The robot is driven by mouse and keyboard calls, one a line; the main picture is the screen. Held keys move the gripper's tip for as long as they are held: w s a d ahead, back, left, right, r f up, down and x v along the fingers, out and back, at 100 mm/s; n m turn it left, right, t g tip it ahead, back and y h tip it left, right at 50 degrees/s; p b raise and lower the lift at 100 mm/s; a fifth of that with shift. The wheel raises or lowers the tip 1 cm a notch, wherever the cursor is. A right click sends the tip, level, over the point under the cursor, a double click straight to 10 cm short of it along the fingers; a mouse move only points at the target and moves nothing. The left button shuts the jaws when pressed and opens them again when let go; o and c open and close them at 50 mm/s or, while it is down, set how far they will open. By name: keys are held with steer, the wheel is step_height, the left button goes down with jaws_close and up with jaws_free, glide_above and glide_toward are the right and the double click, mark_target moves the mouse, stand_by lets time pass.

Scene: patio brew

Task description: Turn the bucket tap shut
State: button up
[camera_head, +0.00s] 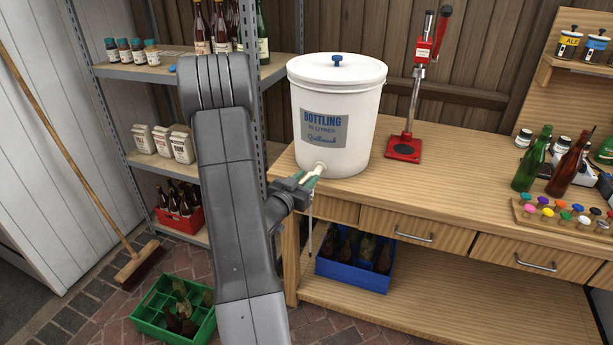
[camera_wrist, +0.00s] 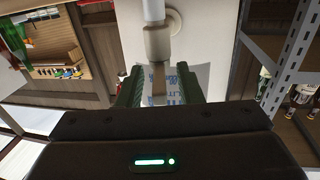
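The white bucket (camera_head: 335,110) with a "BOTTLING" label and a lid with a blue knob stands on the wooden bench. Its pale tap (camera_head: 319,168) sticks out low on the front. In the wrist view the tap body (camera_wrist: 158,42) comes down from the top, with a narrow tan lever (camera_wrist: 158,76) below it. My gripper (camera_head: 308,180) is at the tap, partly covering it. In the wrist view my gripper (camera_wrist: 160,86) is open, its green fingers on either side of the lever with a gap on each side. Whether the tap is open or shut cannot be told.
The bench (camera_head: 440,190) has clear top to the right of the bucket. A red bottle capper (camera_head: 404,147) stands behind. Bottles and a cap tray (camera_head: 560,222) are at the right. A blue crate (camera_head: 350,272) sits below, a metal shelf (camera_head: 165,72) at left.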

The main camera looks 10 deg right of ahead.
steer(key=shift+w+d, duration=0.25)
steer(key=shift+d, duration=0.05)
jaws_close()
